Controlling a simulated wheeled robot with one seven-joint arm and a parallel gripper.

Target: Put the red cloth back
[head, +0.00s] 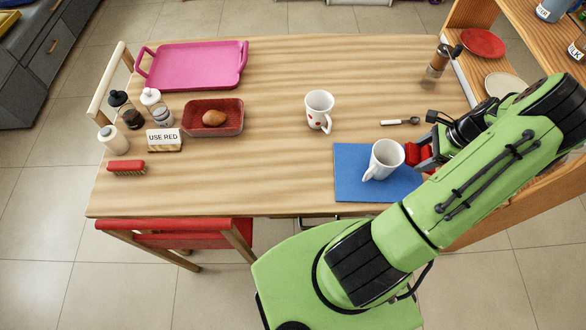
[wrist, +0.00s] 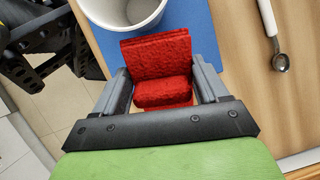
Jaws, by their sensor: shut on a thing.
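The red cloth (wrist: 158,68) is a folded, textured piece between the two fingers of my gripper (wrist: 162,88) in the wrist view. My gripper is shut on it. In the head view a bit of the red cloth (head: 413,153) shows at my gripper (head: 422,155), just right of a white mug (head: 385,160) over the blue mat (head: 345,187). My arm hides part of the cloth and mat there. I cannot tell whether the cloth touches the mat or the mug. A "USE RED" sign (head: 164,140) stands at the left of the table.
A red tray (head: 230,128) holds a brown lump. A red brush (head: 126,168), several bottles and a pink tray (head: 195,68) are at the left. Mid-table is mostly clear.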

